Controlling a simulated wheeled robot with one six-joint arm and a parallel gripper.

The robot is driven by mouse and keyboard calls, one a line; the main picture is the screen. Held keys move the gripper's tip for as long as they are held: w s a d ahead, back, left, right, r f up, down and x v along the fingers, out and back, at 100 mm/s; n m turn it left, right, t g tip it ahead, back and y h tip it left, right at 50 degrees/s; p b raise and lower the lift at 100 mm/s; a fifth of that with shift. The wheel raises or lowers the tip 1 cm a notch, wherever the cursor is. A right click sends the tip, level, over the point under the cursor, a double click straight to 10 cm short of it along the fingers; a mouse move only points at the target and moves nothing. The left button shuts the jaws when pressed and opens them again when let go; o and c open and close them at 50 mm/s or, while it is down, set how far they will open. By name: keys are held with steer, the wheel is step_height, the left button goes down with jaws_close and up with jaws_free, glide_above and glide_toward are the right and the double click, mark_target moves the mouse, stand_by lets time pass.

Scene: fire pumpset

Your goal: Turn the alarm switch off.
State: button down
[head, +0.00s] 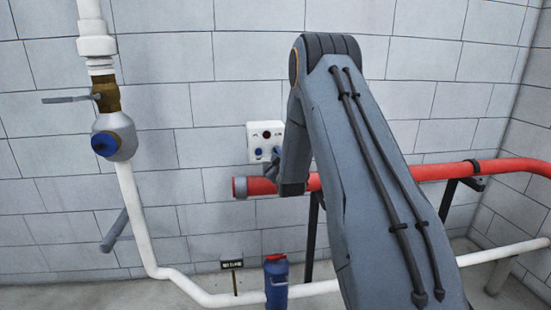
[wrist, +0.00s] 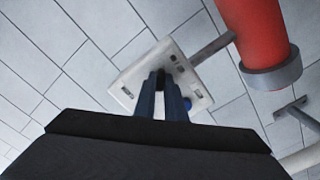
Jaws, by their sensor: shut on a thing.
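My gripper (head: 275,164) is at the box's lower right, partly hidden by my arm. In the wrist view, its two fingers (wrist: 163,82) reach the face of the box (wrist: 128,88), close together around a switch that they mostly hide. I cannot read the switch's setting.
A red pipe (head: 448,171) runs just below the box, its capped end (wrist: 271,72) close to my gripper. A white pipe with a valve (head: 115,136) stands at the left. A blue bottle-shaped part (head: 276,285) and a small sign (head: 232,265) are low in front.

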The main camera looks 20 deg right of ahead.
steer(key=shift+a+m+b, duration=0.1)
steer(key=shift+m+b, duration=2.85)
steer(key=shift+m, duration=1.35)
steer(key=c, duration=1.8)
jaws_free()
steer(key=shift+a, duration=0.1)
steer(key=shift+b+v, duration=1.05)
steer(key=shift+v, duration=2.85)
steer(key=shift+r, duration=0.1)
